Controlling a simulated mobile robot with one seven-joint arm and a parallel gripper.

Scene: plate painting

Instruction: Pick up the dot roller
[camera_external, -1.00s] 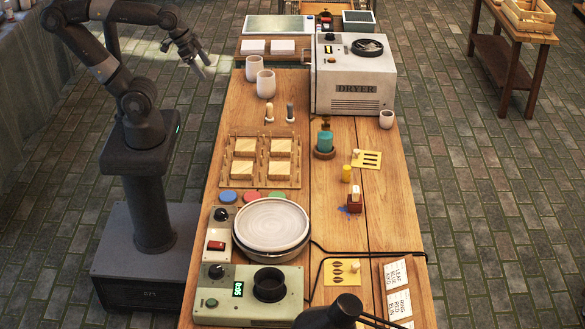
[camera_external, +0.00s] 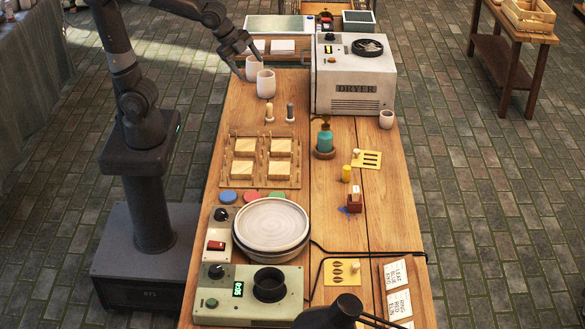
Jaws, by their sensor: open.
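My gripper (camera_external: 247,61) is open and empty, above the far left part of the wooden table (camera_external: 335,220), close over two pale cups. I cannot tell for sure which thing is the dot roller. Two small upright handled tools, one tan (camera_external: 269,113) and one grey (camera_external: 290,112), stand side by side in front of the cups, nearer the camera than my gripper. A short yellow cylinder (camera_external: 346,174) stands right of the middle. A brown and white block-like tool (camera_external: 354,201) stands just in front of it, beside a blue smear.
Pale cups (camera_external: 266,84) stand below my gripper. The dryer (camera_external: 354,78) is at the back right. A teal pump bottle (camera_external: 324,140), a rack of square blocks (camera_external: 261,160) and a round plate on a turntable (camera_external: 271,226) stand nearer.

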